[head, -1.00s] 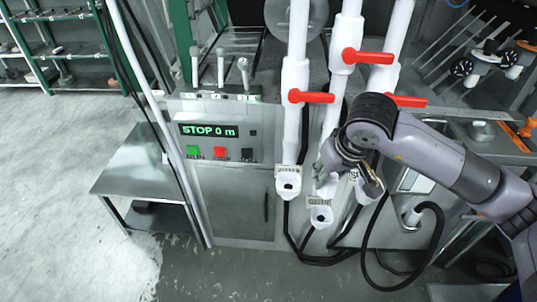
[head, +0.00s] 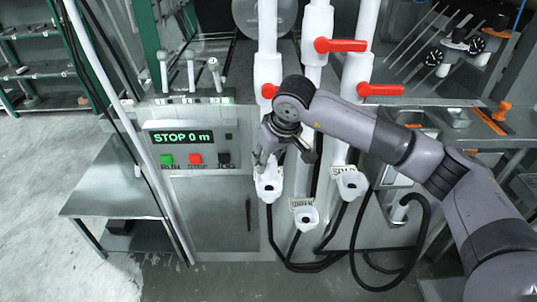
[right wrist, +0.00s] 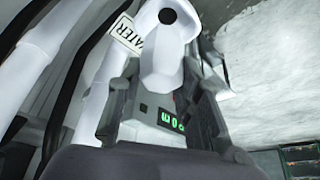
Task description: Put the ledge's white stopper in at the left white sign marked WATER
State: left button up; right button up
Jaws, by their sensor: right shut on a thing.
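My right gripper (head: 272,147) is over the left white outlet cup (head: 268,188), reaching in from the right. In the right wrist view it is shut on a white stopper (right wrist: 160,72), a smooth pale piece between the fingers. Just beyond it the cup with a round dark hole (right wrist: 167,16) shows, beside a tilted sign reading WATER (right wrist: 124,34). I cannot tell whether stopper and cup touch. In the head view the gripper hides the stopper and most of that sign. My left gripper is out of view.
Two more white cups with signs, a middle one (head: 305,218) and a right one (head: 350,185), sit close by. White pipes with red valve handles (head: 342,45) rise behind. The control panel reading STOP 0 m (head: 180,137) stands left. A black hose (head: 428,225) loops at right.

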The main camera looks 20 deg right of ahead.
jog(key=shift+f, duration=0.7)
notch_tip(320, 180, down, 2)
jog(key=shift+b, duration=1.1)
jog(key=shift+f+b, duration=0.4)
jog(key=o, duration=1.2)
